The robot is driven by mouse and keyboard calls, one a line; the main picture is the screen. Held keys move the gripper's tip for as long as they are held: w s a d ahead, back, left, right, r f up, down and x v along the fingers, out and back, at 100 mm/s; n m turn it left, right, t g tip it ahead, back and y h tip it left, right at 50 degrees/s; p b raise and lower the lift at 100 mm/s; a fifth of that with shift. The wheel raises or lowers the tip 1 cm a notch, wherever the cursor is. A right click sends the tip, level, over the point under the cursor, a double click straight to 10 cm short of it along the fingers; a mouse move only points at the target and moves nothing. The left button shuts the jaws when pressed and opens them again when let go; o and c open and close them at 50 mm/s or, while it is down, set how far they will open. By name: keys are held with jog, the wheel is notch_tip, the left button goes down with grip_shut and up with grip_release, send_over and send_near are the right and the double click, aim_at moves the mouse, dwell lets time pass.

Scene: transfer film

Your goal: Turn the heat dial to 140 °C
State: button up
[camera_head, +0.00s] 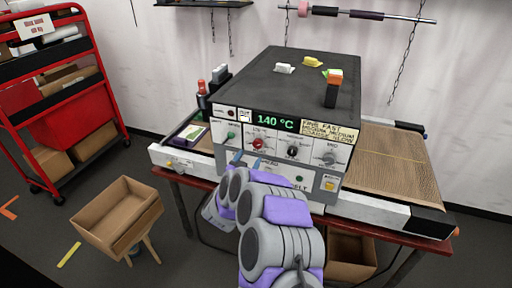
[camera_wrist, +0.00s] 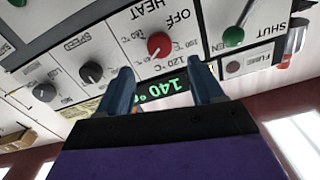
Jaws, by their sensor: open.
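The heat dial (camera_head: 257,144) is a small red knob on the white front panel of a dark-topped machine. In the wrist view the red heat dial (camera_wrist: 158,45) shows upside down under the word HEAT, with temperature marks around it. The green display (camera_head: 276,122) above the dial reads 140 °C; it also shows in the wrist view (camera_wrist: 162,89). My gripper (camera_head: 247,160) is in front of the panel just below the dial. In the wrist view its two blue fingers (camera_wrist: 164,78) are apart with nothing between them, and the dial lies beyond their tips.
A green knob (camera_wrist: 234,37) and black dials (camera_wrist: 91,72) flank the heat dial closely. Small blocks (camera_head: 312,61) lie on the machine top. A conveyor belt (camera_head: 385,155) runs through it. A cardboard box (camera_head: 110,226) and a red cart (camera_head: 65,120) stand at left.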

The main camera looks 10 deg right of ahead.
aim_at(257, 145)
jog(key=x, duration=0.9)
jog(key=c, duration=1.1)
jog(key=shift+o, duration=0.2)
jog(key=shift+b, duration=0.45)
